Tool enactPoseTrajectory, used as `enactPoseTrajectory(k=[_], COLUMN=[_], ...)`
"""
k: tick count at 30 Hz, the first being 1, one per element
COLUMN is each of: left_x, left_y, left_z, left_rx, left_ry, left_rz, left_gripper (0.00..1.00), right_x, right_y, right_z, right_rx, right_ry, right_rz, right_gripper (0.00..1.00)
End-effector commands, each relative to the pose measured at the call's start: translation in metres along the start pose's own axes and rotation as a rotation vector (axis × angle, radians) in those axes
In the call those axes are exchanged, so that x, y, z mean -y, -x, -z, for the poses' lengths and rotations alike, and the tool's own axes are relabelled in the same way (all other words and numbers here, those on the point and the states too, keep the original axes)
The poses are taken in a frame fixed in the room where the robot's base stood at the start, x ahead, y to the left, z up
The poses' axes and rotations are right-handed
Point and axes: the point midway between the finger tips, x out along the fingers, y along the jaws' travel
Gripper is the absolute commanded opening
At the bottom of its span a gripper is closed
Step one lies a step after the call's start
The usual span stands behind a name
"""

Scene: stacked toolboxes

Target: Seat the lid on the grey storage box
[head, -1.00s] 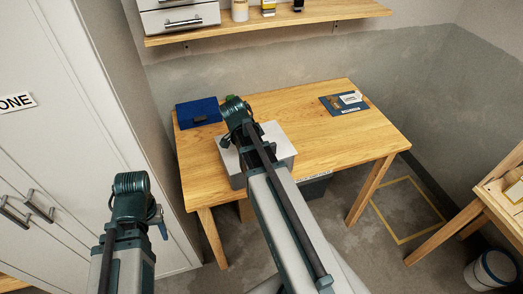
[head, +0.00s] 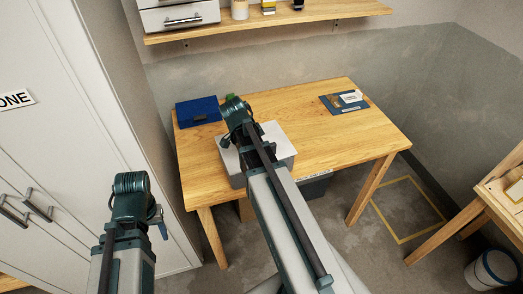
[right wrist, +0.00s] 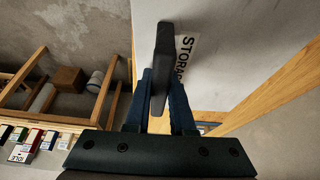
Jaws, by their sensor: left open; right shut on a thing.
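The grey storage box (head: 238,180) stands on the wooden table near its front left edge. A pale grey lid (head: 277,136) shows at its top, partly hidden by my right arm. From the head view I cannot tell whether the lid sits flush. In the right wrist view my right gripper (right wrist: 160,88) is shut on the lid's dark handle (right wrist: 163,45). A grey surface with a white label (right wrist: 187,50) starting "STORAG" lies beyond it. My left gripper (head: 162,222) is open and empty, low at the left, well apart from the box.
A blue toolbox (head: 198,112) is behind and left of the box. A blue folder or board (head: 343,103) with a white card lies at the back right of the table (head: 340,150). The table's right half is mostly clear. A tall white cabinet (head: 95,120) stands at left.

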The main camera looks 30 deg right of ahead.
Motion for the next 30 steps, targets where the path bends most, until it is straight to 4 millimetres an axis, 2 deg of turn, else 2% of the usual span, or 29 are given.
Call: enactPoseTrajectory(k=[7,8,13,23,26,30], left_x=[0.000,0.000,0.000,0.000,0.001,0.003], left_y=[-0.003,-0.003,-0.002,0.000,0.008,0.028], left_z=[0.000,0.000,0.000,0.000,-0.001,-0.002], left_rx=[0.000,0.000,0.000,0.000,0.000,0.000], left_ry=[0.000,0.000,0.000,0.001,0.000,0.000], left_rz=[0.000,0.000,0.000,0.000,0.000,0.000], left_gripper=[0.52,0.52,0.52,0.52,0.52,0.52], right_x=[0.000,0.000,0.000,0.000,0.000,0.000], right_y=[-0.003,-0.002,-0.002,0.000,0.008,0.030], right_z=[-0.001,-0.001,-0.001,-0.001,0.001,0.002], right_rx=[0.000,0.000,0.000,0.000,0.000,0.000], right_ry=[0.000,0.000,0.000,0.000,0.000,0.002], right_rz=[0.000,0.000,0.000,0.000,0.000,0.001], right_gripper=[0.00,0.26,0.56,0.57,0.57,0.57])
